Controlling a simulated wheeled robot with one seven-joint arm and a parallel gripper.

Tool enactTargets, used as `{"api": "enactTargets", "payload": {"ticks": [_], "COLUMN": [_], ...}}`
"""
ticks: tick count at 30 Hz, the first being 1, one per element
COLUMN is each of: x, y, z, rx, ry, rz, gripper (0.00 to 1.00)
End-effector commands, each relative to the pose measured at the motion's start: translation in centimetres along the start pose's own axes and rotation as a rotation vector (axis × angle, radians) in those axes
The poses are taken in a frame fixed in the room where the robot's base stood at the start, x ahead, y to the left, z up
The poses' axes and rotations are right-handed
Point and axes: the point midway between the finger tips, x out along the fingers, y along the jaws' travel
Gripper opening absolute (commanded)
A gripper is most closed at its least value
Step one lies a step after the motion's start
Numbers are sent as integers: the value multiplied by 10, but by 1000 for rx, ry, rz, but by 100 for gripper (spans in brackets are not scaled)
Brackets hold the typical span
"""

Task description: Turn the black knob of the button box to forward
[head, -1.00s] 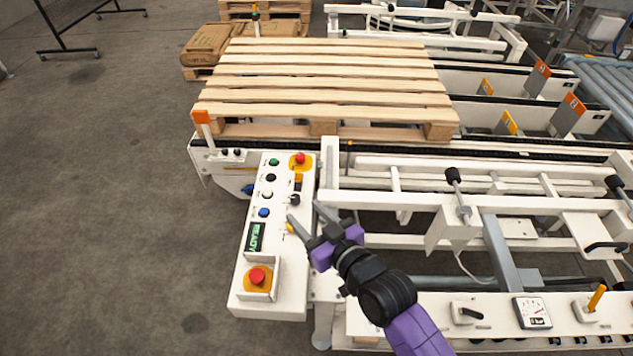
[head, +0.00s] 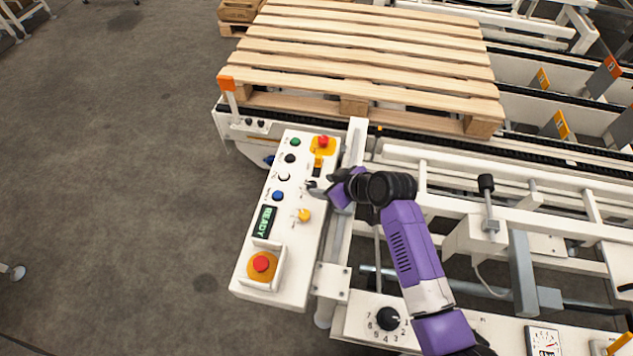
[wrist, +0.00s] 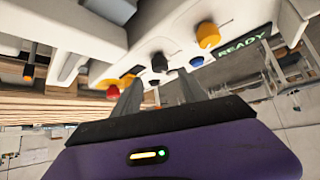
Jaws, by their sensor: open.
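The white button box (head: 251,238) stands left of centre in the head view. Its black knob (wrist: 158,62) shows in the wrist view, between and just beyond my fingertips. In the head view the knob is largely hidden by my gripper (head: 317,188), which reaches over the box's right side from the right. My gripper (wrist: 158,77) is open, one finger to each side of the knob in the wrist view, with nothing held. I cannot tell whether a finger touches the knob. The knob's pointer direction is not readable.
The box also carries a yellow knob (head: 304,215), a blue button (head: 278,196), a READY display (head: 264,222) and red emergency buttons at the front (head: 261,264) and back (head: 323,141). A wooden pallet (head: 370,68) lies behind. White conveyor rails (head: 450,172) fill the right.

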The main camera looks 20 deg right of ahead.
Motion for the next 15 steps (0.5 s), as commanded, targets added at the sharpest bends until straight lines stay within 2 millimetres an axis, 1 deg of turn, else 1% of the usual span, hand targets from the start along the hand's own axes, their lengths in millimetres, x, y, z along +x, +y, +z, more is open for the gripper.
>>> {"api": "enactTargets", "payload": {"ticks": [3,7,12,15], "x": [18,35,50,53], "y": [0,0,0,0], "z": [-1,-1,-1,-1], "rx": [0,0,0,0], "ry": [0,0,1,1], "rz": [0,0,1,1], "gripper": [50,50,50,50]}}
